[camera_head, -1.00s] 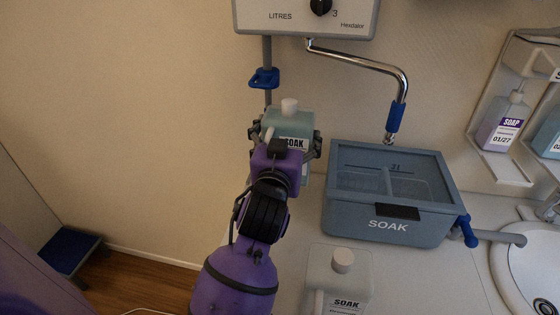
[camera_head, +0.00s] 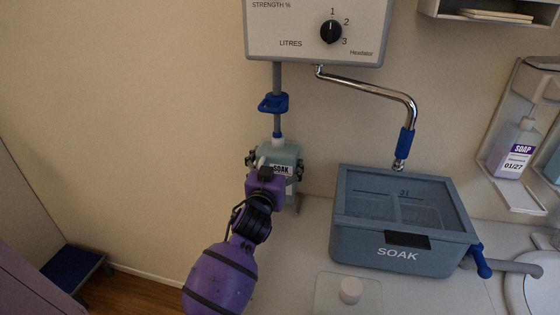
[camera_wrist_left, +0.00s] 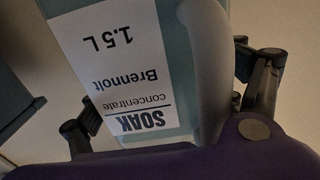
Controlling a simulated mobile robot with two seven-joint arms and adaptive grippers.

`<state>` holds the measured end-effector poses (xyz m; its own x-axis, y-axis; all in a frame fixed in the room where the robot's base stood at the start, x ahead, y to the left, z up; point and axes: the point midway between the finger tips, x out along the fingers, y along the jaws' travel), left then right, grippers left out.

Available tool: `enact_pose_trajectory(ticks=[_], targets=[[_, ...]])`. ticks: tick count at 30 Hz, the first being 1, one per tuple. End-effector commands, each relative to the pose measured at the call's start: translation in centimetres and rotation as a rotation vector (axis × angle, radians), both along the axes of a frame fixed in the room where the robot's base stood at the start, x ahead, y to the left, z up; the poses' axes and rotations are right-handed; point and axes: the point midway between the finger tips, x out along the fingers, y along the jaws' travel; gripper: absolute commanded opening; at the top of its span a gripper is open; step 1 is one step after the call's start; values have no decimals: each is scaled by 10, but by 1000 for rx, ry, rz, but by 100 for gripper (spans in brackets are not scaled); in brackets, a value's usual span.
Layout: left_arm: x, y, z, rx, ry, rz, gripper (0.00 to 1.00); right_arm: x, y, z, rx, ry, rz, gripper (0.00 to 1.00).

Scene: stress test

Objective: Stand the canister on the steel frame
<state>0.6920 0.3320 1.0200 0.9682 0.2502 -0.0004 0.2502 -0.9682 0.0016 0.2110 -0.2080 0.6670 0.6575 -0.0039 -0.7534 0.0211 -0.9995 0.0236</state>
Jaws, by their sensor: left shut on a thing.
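The canister (camera_head: 287,153) is pale teal with a white SOAK label. It stands roughly upright below the grey pipe by the wall. My left gripper (camera_head: 274,166) is shut on it, one finger on each side. In the left wrist view the canister (camera_wrist_left: 180,60) fills the middle, its label reading SOAK concentrate, 1.5 L. I cannot clearly make out the steel frame; a thin grey piece (camera_head: 297,208) shows just below the canister, and my gripper hides most of that spot. Whether the canister touches a support cannot be told. My right gripper is out of view.
A wall dispenser (camera_head: 315,30) with a dial hangs above; its pipe carries a blue clamp (camera_head: 273,103). A chrome spout (camera_head: 375,88) reaches over a grey SOAK tub (camera_head: 390,258). A soap holder (camera_head: 517,150) is at right.

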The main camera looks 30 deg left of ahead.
Motion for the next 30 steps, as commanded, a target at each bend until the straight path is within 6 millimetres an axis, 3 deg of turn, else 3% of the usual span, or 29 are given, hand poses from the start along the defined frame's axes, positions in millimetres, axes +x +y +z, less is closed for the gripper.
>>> enact_pose_trajectory(ticks=[2, 10, 23, 24, 26, 30], targets=[[3, 2, 5, 5, -14, -2, 24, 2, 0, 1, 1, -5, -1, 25], [4, 3, -27, 4, -11, -2, 24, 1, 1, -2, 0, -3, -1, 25], [4, 3, -31, 4, -14, -3, 24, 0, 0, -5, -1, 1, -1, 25], [3, 3, -37, 0, -1, 0, 92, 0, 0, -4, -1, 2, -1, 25], [3, 3, -37, 0, -1, 0, 100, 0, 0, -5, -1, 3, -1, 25], [3, 3, -37, 0, 0, 0, 100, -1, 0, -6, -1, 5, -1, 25]])
